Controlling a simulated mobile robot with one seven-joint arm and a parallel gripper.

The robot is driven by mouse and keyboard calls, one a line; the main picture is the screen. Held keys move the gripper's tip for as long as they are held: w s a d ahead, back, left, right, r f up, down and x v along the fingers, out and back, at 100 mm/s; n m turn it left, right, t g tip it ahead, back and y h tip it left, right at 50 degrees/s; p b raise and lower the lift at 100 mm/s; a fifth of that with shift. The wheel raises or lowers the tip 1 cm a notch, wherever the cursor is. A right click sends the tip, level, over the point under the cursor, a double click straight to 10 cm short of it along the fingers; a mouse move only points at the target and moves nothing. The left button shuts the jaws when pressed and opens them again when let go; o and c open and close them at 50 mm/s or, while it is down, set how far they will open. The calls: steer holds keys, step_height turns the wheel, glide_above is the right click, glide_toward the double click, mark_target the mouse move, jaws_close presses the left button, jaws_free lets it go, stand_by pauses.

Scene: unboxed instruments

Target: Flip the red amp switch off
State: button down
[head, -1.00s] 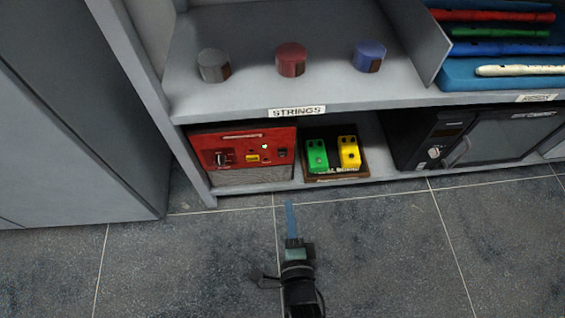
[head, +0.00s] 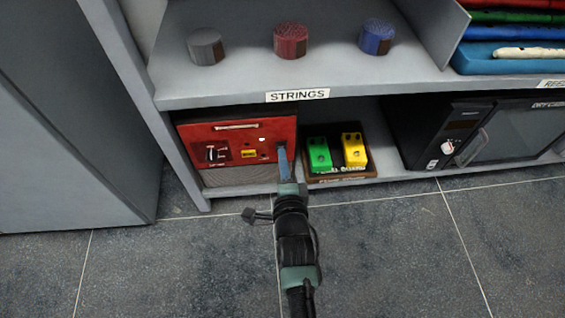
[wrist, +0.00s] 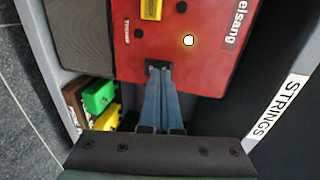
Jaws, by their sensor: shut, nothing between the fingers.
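The red amp (head: 237,134) stands on the lower shelf, a grey grille below its red panel. It also shows turned sideways in the wrist view (wrist: 200,75). Its black switch (wrist: 157,62) is partly hidden behind my fingertips; I cannot tell which way it is tipped. A small lamp (wrist: 189,41) on the panel glows yellow-white. My gripper (head: 282,150) reaches to the right end of the panel. In the wrist view its blue fingers (wrist: 159,70) are shut together, empty, with the tips at the switch. I cannot tell whether they touch it.
Green (head: 319,154) and yellow (head: 354,149) pedals sit in a brown tray (head: 340,181) close right of the amp. The upper shelf edge with the STRINGS label (head: 297,95) overhangs. A black appliance (head: 430,130) stands farther right. The floor in front is clear.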

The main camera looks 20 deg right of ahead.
steer(key=shift+w, duration=0.25)
steer(key=shift+d+r, duration=0.1)
steer(key=shift+r, duration=0.05)
steer(key=shift+w+r+p, duration=0.2)
steer(key=shift+r+p, duration=0.15)
steer(key=shift+p, duration=0.55)
steer(key=shift+f+g, duration=0.3)
steer(key=shift+f, duration=0.05)
